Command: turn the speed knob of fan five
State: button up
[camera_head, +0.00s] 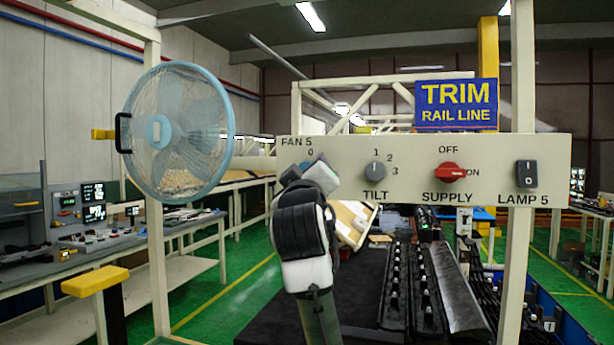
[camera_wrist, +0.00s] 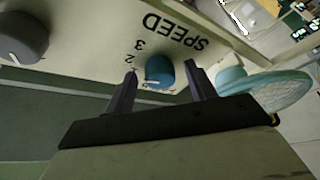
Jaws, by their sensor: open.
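The blue speed knob (camera_wrist: 160,71) sits on the cream panel under the upside-down word SPEED in the wrist view. Its white mark appears to point toward the low end of the scale. In the head view only a bit of the knob (camera_head: 306,164) shows, below FAN 5; my arm hides the rest. My gripper (camera_wrist: 160,69) is open, with one dark finger on each side of the knob; I cannot tell whether either touches it. In the head view my gripper (camera_head: 318,172) is at the panel's left end. The blue fan (camera_head: 178,132) stands to the left.
The panel (camera_head: 340,150) also carries the grey tilt knob (camera_head: 376,171), the red supply switch (camera_head: 448,172) and the dark lamp switch (camera_head: 527,174), all to the right. A yellow-topped post (camera_head: 96,281) stands at the lower left. Black rails (camera_head: 425,285) lie below the panel.

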jog(key=b+v, duration=0.6)
jog(key=v, duration=0.7)
jog(key=shift+s, duration=0.4)
jog(key=shift+f, duration=0.1)
jog(key=shift+f, duration=0.1)
